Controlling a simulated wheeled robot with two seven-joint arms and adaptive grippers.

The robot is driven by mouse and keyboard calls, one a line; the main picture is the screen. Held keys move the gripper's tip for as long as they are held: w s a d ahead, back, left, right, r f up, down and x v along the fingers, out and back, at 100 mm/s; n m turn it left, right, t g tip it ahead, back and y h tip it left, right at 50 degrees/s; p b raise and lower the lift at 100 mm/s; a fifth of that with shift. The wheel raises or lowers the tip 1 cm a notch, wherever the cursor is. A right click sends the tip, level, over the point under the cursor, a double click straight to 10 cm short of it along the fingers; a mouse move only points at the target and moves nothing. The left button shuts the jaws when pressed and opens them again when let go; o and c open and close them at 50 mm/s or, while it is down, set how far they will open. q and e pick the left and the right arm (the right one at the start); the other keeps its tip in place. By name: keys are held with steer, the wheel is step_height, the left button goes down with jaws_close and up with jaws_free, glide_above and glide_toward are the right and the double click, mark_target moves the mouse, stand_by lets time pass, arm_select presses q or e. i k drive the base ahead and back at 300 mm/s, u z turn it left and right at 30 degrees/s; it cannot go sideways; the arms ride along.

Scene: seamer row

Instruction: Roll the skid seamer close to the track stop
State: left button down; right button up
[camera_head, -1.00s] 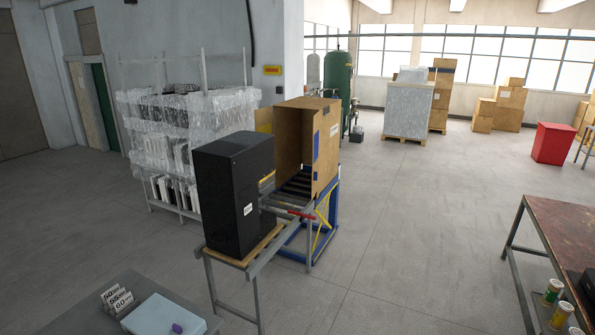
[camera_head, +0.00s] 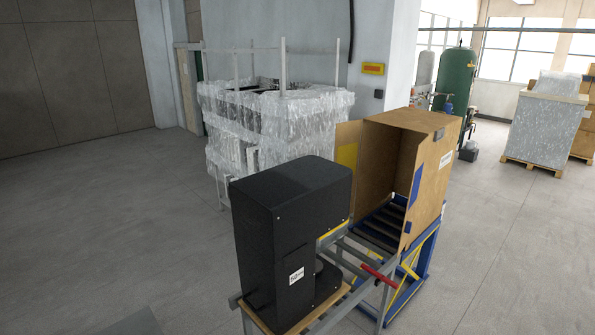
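The skid seamer (camera_head: 282,238) is a tall black machine with a small white label, upright on a wooden skid (camera_head: 335,298). The skid rests on a grey metal track (camera_head: 368,288) on legs. A red bar (camera_head: 379,274) lies across the track to the right of the seamer, with a gap between them; it may be the track stop, but I cannot tell for sure. The seamer hides part of the track. Neither of my grippers is in view.
An open cardboard-coloured box housing (camera_head: 428,165) stands over dark rollers on a blue frame (camera_head: 425,262) beyond the track. A rack of plastic-wrapped goods (camera_head: 270,120) stands behind. A green tank (camera_head: 456,78) and a wrapped pallet (camera_head: 545,125) are at the back right. The floor at left is open.

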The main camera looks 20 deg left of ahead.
mark_target(283, 214)
steer(key=i, duration=1.75)
steer(key=u, duration=2.45)
steer(key=i, duration=0.4)
steer(key=z, duration=1.05)
